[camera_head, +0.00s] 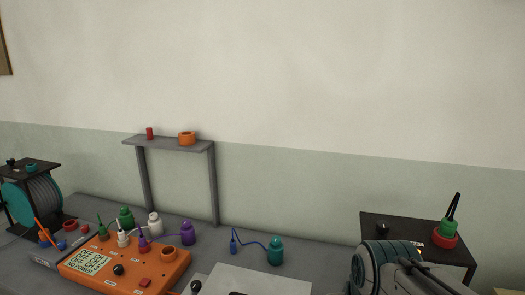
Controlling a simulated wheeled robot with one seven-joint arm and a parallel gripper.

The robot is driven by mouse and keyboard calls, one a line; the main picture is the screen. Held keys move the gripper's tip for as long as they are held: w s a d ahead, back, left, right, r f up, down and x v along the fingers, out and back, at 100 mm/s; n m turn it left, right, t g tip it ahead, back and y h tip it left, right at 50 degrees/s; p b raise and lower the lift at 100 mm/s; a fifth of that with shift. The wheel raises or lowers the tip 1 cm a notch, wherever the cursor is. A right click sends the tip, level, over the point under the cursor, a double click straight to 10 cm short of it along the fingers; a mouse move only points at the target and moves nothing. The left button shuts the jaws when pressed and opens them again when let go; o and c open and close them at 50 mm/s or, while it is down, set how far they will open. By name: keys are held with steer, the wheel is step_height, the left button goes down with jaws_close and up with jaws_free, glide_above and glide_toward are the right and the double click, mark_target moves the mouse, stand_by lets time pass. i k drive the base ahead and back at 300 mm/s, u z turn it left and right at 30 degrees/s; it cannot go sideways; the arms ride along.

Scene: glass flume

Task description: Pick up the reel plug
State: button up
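I cannot tell for certain which piece is the reel plug. A cable reel (40,196) with a teal side and grey drum stands at the far left, with a dark plate on top. A slim orange piece (41,230) leans in front of it, and a small blue piece (44,243) lies beside it.
An orange panel box (170,268) holds several coloured plugs, with green, white and purple jars (187,232) behind. A teal jar (275,251) with a blue lead stands mid-table. A grey shelf frame (212,190) rises at the back. The dark box (375,228) is at right.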

mark_target(44, 238)
steer(key=k, duration=1.25)
steer(key=u, duration=0.95)
steer(key=i, duration=0.75)
steer(key=u, duration=0.85)
steer(key=k, duration=0.4)
steer(key=u, duration=0.85)
steer(key=i, duration=1.8)
steer(key=z, duration=0.5)
steer(key=i, duration=1.45)
steer(key=z, duration=0.8)
